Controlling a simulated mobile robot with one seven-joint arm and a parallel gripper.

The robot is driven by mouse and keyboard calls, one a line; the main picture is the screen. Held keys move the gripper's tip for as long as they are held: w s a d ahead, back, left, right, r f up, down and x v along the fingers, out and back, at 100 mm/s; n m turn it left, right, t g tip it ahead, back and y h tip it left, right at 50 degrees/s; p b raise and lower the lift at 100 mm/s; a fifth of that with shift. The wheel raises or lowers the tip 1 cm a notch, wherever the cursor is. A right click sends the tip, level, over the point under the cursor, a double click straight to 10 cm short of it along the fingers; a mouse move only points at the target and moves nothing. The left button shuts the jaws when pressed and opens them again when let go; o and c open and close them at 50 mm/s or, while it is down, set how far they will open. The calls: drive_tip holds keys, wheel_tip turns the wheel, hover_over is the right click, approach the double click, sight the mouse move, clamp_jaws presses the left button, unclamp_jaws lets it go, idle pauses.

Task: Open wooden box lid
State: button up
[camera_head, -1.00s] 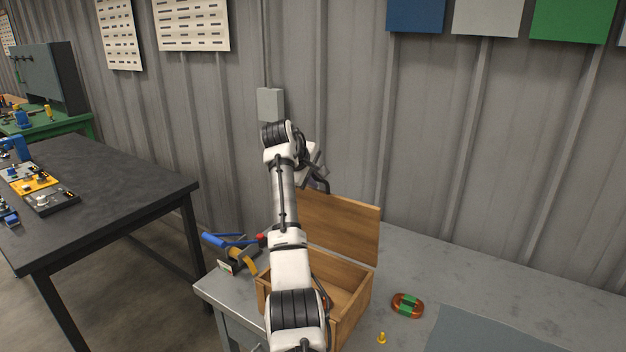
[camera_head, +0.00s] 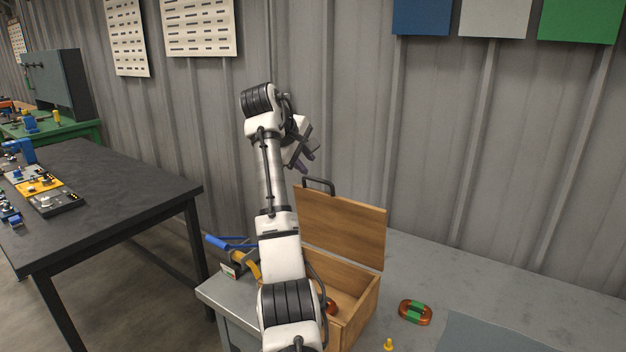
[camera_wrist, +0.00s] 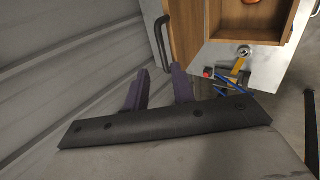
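The wooden box (camera_head: 357,318) stands on the grey table with its lid (camera_head: 341,228) raised upright at the back, so its inside shows. A dark handle (camera_head: 319,184) sits on the lid's top edge; in the wrist view the handle (camera_wrist: 160,42) lies just beyond the fingers. My gripper (camera_head: 305,160) is above and to the left of the handle, apart from it. In the wrist view my gripper's two purple fingers (camera_wrist: 160,84) are spread with nothing between them. My arm hides the box's left part. A reddish item (camera_head: 331,306) lies inside the box.
A blue-handled tool (camera_head: 228,243) and a yellow-handled one lie left of the box. A copper-and-green coil (camera_head: 415,312) and a small yellow piece (camera_head: 389,344) lie to its right. The corrugated wall (camera_head: 350,110) is close behind. A black table (camera_head: 95,205) stands at left.

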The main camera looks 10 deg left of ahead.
drive_tip(key=v, duration=0.4)
drive_tip(key=shift+b, duration=0.3)
